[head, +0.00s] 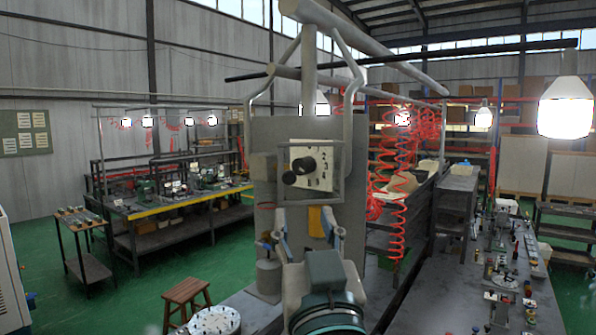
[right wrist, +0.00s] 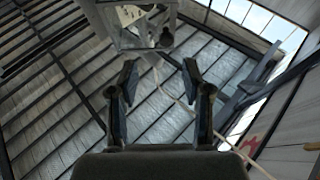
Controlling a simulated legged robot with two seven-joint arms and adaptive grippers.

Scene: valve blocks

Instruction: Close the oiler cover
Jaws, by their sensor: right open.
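A grey upright panel (head: 345,135) stands in front of me in the head view. On it is a white plate (head: 318,153) with dark marks and a black knob (head: 304,166). A thin grey frame (head: 341,172), which may be the oiler cover, surrounds the plate; I cannot tell whether it is open or shut. In the right wrist view the box-like frame (right wrist: 119,38) shows at the top, with the dark knob (right wrist: 165,37) behind it. My right gripper (head: 303,212) is open and empty below the frame; its two fingers also show in the right wrist view (right wrist: 160,70). My left gripper is out of view.
Grey pipes (head: 307,70) run up and over the panel. A red coiled hose (head: 385,205) hangs to its right. A long bench (head: 440,280) with small parts fills the right side. A wooden stool (head: 187,292) stands at lower left on open green floor.

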